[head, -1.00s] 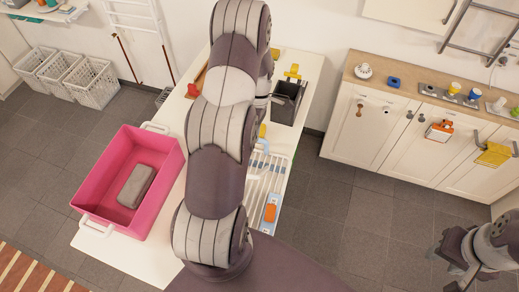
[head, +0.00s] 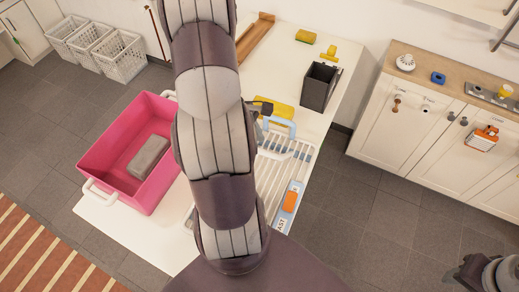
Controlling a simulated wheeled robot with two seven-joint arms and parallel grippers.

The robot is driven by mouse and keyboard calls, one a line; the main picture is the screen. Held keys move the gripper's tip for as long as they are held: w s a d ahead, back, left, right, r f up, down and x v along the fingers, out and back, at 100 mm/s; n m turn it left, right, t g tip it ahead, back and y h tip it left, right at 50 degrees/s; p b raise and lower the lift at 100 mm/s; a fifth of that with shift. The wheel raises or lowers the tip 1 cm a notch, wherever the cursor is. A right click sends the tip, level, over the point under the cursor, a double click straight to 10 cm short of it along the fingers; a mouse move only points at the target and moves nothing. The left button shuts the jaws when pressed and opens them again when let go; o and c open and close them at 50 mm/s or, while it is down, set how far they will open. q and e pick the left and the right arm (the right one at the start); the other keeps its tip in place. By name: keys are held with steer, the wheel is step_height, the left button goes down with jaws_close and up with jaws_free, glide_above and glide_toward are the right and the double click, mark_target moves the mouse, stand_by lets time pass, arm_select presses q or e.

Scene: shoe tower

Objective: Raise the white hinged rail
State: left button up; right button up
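A white slatted rack (head: 270,181) lies on the white table, partly hidden behind my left arm. I cannot tell which of its bars is the hinged rail, or whether any bar is raised. A light blue loop-shaped handle (head: 291,127) stands at its far end. My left arm crosses the middle of the head view. Part of my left gripper (head: 262,112) shows at the far end of the rack, near the blue handle; its fingers are mostly hidden, and contact is unclear. My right gripper (head: 466,272) is at the lower right, apart from the table and cut by the frame edge.
A pink bin (head: 103,146) with white handles holds a grey block (head: 149,157). A dark open box (head: 319,86), yellow items (head: 306,36) and a brown wooden piece (head: 255,38) are on the table (head: 150,250). An orange item (head: 291,199) lies beside the rack. Cabinets (head: 420,125) stand right.

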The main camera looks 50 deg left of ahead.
mark_target(261, 151)
arm_select(q)
steer(key=x, duration=0.4)
steer(key=shift+w+f, duration=0.1)
steer(key=shift+f, duration=0.3)
steer(key=shift+w+d, duration=0.1)
steer(key=shift+d, duration=0.05)
steer(key=shift+c, duration=0.5)
steer(key=shift+r, duration=0.1)
jaws_close()
steer(key=w+r+p, duration=0.1)
steer(key=w+p, duration=0.1)
steer(key=w, duration=0.1)
steer(key=w+a+r+p, duration=0.1)
steer(key=shift+w+a+r, duration=0.15)
steer(key=shift+w+r, duration=0.15)
steer(key=shift+w, duration=0.05)
steer(key=shift+w, duration=0.15)
